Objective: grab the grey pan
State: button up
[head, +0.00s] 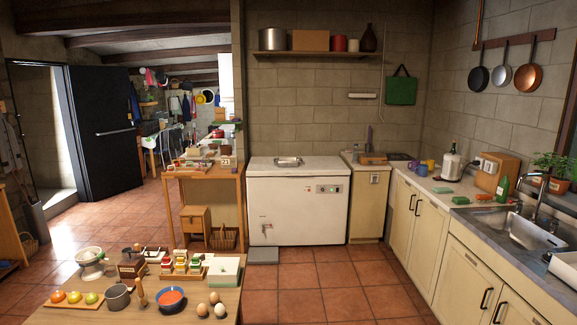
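In the head view, three pans hang by their handles from a wooden rail (514,39) high on the right wall. The grey pan (499,77) is the middle one, with a light metallic face. A dark pan (479,80) hangs to its left and a copper pan (528,77) to its right. The grey pan is close to its neighbours; whether they touch is hard to tell. My gripper is not in view.
Below the pans runs a counter (429,186) with a kettle, a wooden box (497,172), a green bottle and a sink (520,231). A table (60,314) with fruit, eggs and bowls stands front left. The tiled floor (330,285) between is clear.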

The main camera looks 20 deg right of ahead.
aim_at(288, 162)
jog(key=i+l+z, duration=0.3)
jog(key=i, duration=0.5)
jog(key=i+l+z, duration=0.3)
jog(key=i, duration=0.5)
jog(key=i+z, duration=0.25)
jog(key=i, duration=2.7)
jog(key=i+l+u, duration=0.25)
jog(key=i+u, duration=0.15)
jog(key=i, duration=0.45)
jog(key=i+l+u, duration=0.4)
jog(key=i, duration=0.4)
jog(key=i+l+u, duration=0.4)
jog(key=i+l, duration=0.3)
jog(key=l, duration=0.15)
